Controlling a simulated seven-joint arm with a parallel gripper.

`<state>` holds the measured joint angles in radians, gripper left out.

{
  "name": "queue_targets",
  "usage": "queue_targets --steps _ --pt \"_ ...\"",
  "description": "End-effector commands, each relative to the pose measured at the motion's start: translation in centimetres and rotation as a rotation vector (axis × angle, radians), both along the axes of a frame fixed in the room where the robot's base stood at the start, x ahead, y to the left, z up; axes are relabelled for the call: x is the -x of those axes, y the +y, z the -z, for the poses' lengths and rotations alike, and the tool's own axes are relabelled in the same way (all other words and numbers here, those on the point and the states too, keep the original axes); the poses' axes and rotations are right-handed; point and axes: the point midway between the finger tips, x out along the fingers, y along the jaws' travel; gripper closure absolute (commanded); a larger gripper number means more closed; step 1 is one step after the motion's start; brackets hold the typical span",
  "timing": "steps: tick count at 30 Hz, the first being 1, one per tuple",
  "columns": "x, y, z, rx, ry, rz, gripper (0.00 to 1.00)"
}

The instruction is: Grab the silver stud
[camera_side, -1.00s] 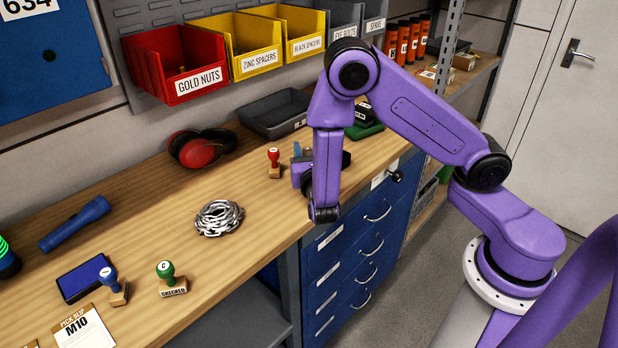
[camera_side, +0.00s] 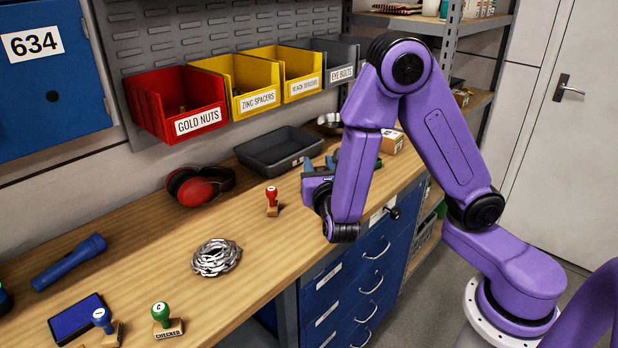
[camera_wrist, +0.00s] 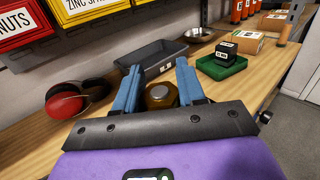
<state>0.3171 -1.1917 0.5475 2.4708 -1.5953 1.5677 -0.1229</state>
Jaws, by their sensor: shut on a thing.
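My gripper (camera_wrist: 160,84) has two blue fingers, shut on a brass-coloured round piece (camera_wrist: 160,96) with a greyish centre. The piece sits between the fingers, and its lower part is hidden by the gripper's dark front plate. In the side view my gripper (camera_side: 318,172) is above the right part of the wooden bench, right of the red-topped stamp, and the held piece cannot be made out there. I cannot make out a silver stud in either view.
A dark grey tray (camera_side: 280,152) lies behind my gripper, near the wall bins. Red earmuffs (camera_side: 199,186), a red-topped stamp (camera_side: 272,202) and a silver chain (camera_side: 216,259) lie to the left. A green tray (camera_wrist: 222,67) and a cardboard box (camera_wrist: 235,42) stand to the right.

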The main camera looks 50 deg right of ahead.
Motion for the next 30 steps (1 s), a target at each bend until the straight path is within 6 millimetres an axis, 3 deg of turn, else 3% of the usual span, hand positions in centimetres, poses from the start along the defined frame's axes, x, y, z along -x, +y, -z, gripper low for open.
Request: queue_targets --steps 3,8,30 --pt "1.2 0.1 -1.6 -0.003 -0.005 -0.004 1.00" --pt "3.4 -0.1 -2.5 0.000 -0.003 -0.004 1.00" --pt "9.7 -0.3 -5.3 0.000 -0.004 -0.002 1.00"
